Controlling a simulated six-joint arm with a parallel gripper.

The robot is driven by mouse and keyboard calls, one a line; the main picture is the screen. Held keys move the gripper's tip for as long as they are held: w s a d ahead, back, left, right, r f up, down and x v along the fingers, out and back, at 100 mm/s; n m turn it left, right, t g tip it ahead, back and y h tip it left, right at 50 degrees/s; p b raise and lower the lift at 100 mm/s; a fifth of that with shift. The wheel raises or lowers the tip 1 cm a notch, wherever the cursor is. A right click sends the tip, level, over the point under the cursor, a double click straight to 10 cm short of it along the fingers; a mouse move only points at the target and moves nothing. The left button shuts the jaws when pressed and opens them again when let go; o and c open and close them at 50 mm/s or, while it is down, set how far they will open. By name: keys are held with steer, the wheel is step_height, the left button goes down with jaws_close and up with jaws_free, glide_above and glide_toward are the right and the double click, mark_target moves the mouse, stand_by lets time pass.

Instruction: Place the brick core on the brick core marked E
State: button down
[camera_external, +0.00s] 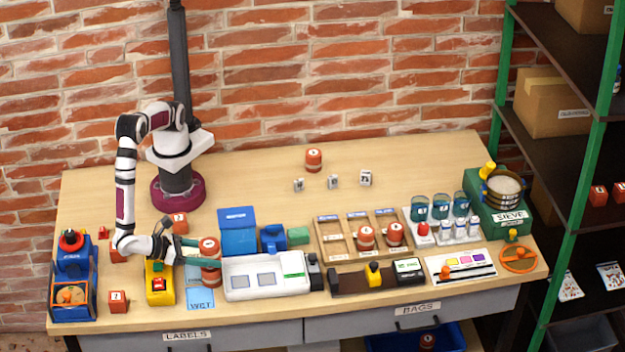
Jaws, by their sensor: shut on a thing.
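My gripper (196,244) is at the front left of the bench, shut on a reddish-brown cylindrical brick core (209,246) with a white label. A second brick core (211,274) is directly below it, partly hidden by the gripper's fingers, over the blue mat marked WET. I cannot tell whether the two touch. Two more cores (366,237) (395,234) stand in the wooden divided tray (341,251), and another core (314,160) stands at the back of the bench. The letters on the cores are too small to read.
The WET mat (200,300) lies by the front edge. A yellow device (160,291) is to its left, and a white scale-like unit (265,291) close on its right. Blue boxes (238,231) stand behind. The bench's back middle is mostly clear.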

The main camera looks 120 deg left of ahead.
steer(key=shift+f, duration=0.8)
steer(key=shift+f, duration=0.1)
steer(key=shift+c, duration=0.2)
jaws_free()
